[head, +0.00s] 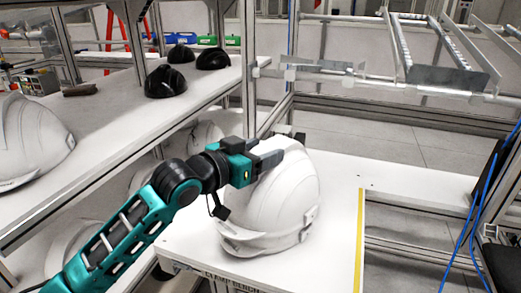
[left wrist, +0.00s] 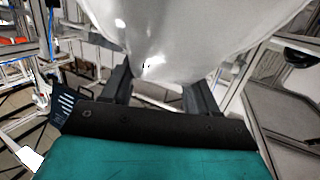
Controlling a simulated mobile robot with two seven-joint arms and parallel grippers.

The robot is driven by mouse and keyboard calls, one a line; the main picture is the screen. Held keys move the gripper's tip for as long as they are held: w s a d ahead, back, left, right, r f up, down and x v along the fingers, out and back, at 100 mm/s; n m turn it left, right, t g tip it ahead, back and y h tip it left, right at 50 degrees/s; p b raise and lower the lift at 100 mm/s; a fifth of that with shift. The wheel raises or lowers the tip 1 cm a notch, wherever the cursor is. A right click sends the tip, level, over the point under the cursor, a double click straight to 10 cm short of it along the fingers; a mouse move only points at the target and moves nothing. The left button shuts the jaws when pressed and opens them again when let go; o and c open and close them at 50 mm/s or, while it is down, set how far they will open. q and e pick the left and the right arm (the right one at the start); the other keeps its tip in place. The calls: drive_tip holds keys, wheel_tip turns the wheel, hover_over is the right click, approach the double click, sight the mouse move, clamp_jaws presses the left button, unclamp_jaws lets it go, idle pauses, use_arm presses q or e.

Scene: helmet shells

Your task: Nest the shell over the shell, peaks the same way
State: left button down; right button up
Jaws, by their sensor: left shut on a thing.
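A white helmet shell (head: 285,200) is at the front end of the white table, brim low and dome up. My left gripper (head: 272,158) is at the upper side of this shell and shut on it. In the left wrist view the white shell (left wrist: 190,40) fills the top, between the two dark fingers of my left gripper (left wrist: 160,82). The shell's lower edge is close to the table top; I cannot tell whether it touches, or whether a second shell is under it. My right gripper is not in view.
Another white shell (head: 28,140) sits on the left shelf (head: 110,125), with several black shells (head: 165,82) farther back. More white shells show partly below that shelf. The table (head: 335,185) is bare right of the held shell, up to a yellow strip (head: 360,240). Metal frame posts stand behind.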

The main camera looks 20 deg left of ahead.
use_arm(q)
drive_tip(key=shift+f, duration=0.45)
drive_tip(key=c, duration=0.5)
unclamp_jaws()
drive_tip(key=shift+o, duration=1.4)
drive_tip(key=shift+f, duration=0.1)
drive_tip(key=shift+s+a, duration=0.2)
drive_tip(key=shift+s, duration=0.15)
drive_tip(key=shift+v, duration=6.1)
